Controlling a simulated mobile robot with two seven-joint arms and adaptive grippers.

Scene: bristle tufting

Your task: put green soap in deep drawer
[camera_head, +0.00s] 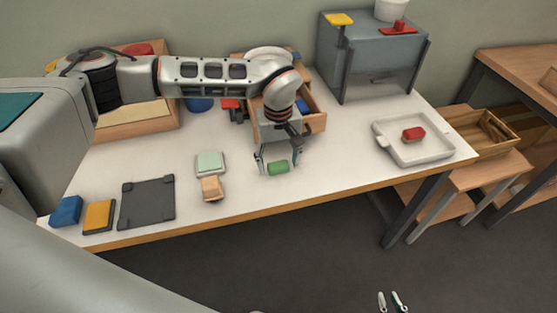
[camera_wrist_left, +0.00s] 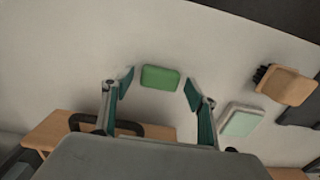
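The green soap (camera_head: 278,168) lies on the white table near its front edge. My left gripper (camera_head: 277,158) is above it, open, with a finger toward each side. In the left wrist view the soap (camera_wrist_left: 160,77) shows between the open fingertips (camera_wrist_left: 159,88), with gaps on both sides. An open wooden drawer (camera_head: 316,122) is behind the left gripper, partly hidden by my arm; small blue and other items show there. I cannot tell its depth. My right gripper (camera_head: 390,301) shows only its fingertips, apart and empty, over the floor at the bottom.
A wooden-handled brush (camera_head: 212,188) and a pale green block (camera_head: 210,163) lie left of the soap. A dark mat (camera_head: 146,203) lies further left. A white tray (camera_head: 385,141) with a red-topped brush (camera_head: 413,134) is right. A wooden box (camera_head: 510,128) stands beyond the table.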

